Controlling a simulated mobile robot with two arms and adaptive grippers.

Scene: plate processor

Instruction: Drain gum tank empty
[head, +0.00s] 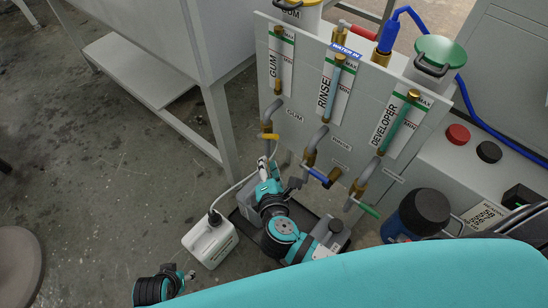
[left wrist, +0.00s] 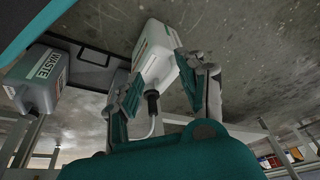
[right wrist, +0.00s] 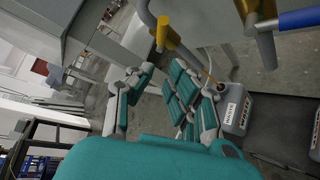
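The gum tank (head: 312,18) is partly visible behind the white panel. The gum drain pipe (head: 272,108) on the panel carries a yellow valve handle (head: 269,136), which sits crosswise to the pipe; the handle also shows in the right wrist view (right wrist: 176,38). My right gripper (head: 266,170) is open and empty just below this valve. A white canister (head: 210,245) with a black cap stands on the floor with a thin pale hose at its cap; it also shows in the left wrist view (left wrist: 160,55).
The rinse pipe's blue handle (head: 319,178) and the developer pipe's green handle (head: 369,211) are right of the gum valve. A grey waste canister (left wrist: 40,80) stands near the white one. A metal table leg (head: 222,130) stands left.

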